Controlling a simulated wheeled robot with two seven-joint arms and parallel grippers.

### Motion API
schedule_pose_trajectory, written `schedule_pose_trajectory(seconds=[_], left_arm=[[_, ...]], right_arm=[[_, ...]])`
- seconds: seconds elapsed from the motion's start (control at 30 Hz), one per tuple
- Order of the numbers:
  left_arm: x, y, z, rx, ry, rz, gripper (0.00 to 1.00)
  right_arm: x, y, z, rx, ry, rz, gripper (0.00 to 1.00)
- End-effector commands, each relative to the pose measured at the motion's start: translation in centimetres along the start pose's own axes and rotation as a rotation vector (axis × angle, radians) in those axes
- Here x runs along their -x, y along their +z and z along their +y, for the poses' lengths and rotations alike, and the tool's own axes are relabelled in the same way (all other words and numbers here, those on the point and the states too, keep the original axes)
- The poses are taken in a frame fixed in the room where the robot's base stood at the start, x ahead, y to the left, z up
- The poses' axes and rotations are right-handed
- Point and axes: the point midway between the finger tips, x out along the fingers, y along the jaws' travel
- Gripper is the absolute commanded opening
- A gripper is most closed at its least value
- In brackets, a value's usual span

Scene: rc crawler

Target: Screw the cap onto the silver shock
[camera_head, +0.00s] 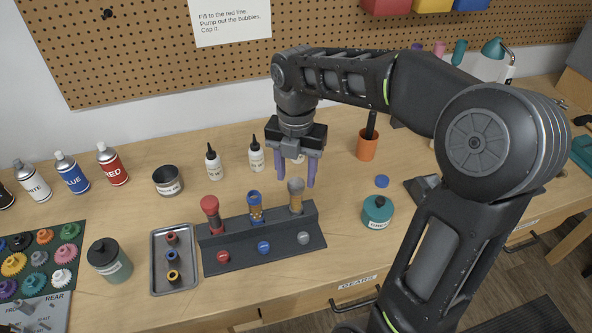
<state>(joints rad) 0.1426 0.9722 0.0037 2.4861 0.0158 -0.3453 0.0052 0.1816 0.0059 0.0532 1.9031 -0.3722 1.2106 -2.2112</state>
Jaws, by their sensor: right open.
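The silver shock (296,203) stands upright in the right-hand place of a dark rack (262,263). Its top is grey; I cannot tell whether this is a separate cap or how it sits. My right gripper (297,182) comes down from above with its two purple fingers apart. My left gripper is not in view.
A red-topped shock (210,210) and a blue-topped shock (255,207) stand left in the rack. A metal tray (158,283) holds small ringed parts. Bottles (213,162), an orange cup (367,146) and a green jar (377,212) stand nearby.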

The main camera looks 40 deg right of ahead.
Motion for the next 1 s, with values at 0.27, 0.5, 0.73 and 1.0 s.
schedule_pose_trajectory(seconds=[0.27,0.5,0.73,1.0], left_arm=[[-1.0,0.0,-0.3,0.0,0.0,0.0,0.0],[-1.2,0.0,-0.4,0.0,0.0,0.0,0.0],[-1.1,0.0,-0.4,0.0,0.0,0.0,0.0],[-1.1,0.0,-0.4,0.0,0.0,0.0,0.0]], right_arm=[[-1.4,0.0,0.0,0.0,0.0,0.0,0.5],[-1.7,0.0,0.0,0.0,0.0,-0.001,0.5],[-1.7,0.0,0.0,0.0,0.0,0.0,0.47],[-1.7,0.0,0.0,0.0,0.0,0.0,0.25]])
